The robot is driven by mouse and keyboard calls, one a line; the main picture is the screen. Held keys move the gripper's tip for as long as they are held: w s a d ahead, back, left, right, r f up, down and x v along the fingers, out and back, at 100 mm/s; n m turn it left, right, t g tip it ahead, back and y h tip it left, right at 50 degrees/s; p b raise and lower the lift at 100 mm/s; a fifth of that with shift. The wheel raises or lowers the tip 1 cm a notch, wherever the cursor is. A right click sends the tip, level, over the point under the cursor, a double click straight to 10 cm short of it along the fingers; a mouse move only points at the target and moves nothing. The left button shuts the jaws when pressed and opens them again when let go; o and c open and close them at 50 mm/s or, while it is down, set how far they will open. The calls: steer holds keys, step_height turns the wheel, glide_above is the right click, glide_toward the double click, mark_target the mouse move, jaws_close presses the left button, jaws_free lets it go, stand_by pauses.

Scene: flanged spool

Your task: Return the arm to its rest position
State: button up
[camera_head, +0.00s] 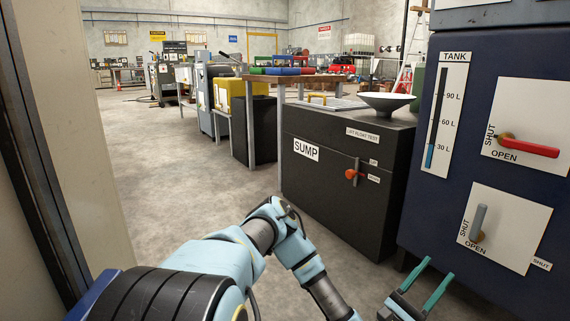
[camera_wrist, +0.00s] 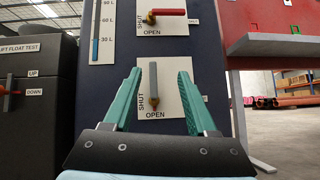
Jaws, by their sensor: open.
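My gripper (camera_head: 428,284) is at the lower right of the head view, its two green fingers spread apart with nothing between them. In the wrist view my gripper (camera_wrist: 157,84) points toward the blue tank panel (camera_wrist: 115,90). A grey-handled valve lever (camera_wrist: 153,80) on a white plate shows between the fingers in that view; the fingers look apart from it. In the head view this grey lever (camera_head: 479,222) stands upright, along the plate between the SHUT and OPEN marks. My light blue arm reaches across the bottom of the head view.
A red lever (camera_head: 528,148) lies horizontal on the upper plate. The tank gauge (camera_head: 437,115) shows a low blue level near 30 L. The black sump cabinet (camera_head: 340,170) with a white bowl (camera_head: 386,102) stands left of the tank. Open concrete floor (camera_head: 190,195) lies left of the cabinet.

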steer(key=w+d+m+g+y+p, duration=0.2)
steer(key=w+m+g+y+p, duration=0.15)
steer(key=m+g, duration=0.75)
steer(key=w+a+r+m+t+y+p, duration=0.2)
steer(key=w+a+m+t+y+p, duration=0.1)
steer(key=w+a+m+y, duration=0.8)
steer(key=s+a+r+y+p, duration=0.1)
steer(key=a+r+y+p, duration=0.3)
steer(key=a, duration=0.6)
steer(key=s+a+r+y, duration=0.1)
steer(key=a+r+y, duration=0.2)
steer(key=a+r, duration=0.6)
steer(key=s+a+r+m+g+y+p, duration=0.1)
steer(key=s+a+r+g+y+p, duration=0.15)
steer(key=s+a+r, duration=0.8)
step_height(320, 180, up, 36)
steer(key=a+p, duration=0.1)
steer(key=p, duration=3.6)
steer(key=shift+s+h+p, duration=0.25)
steer(key=shift+h+p, duration=0.15)
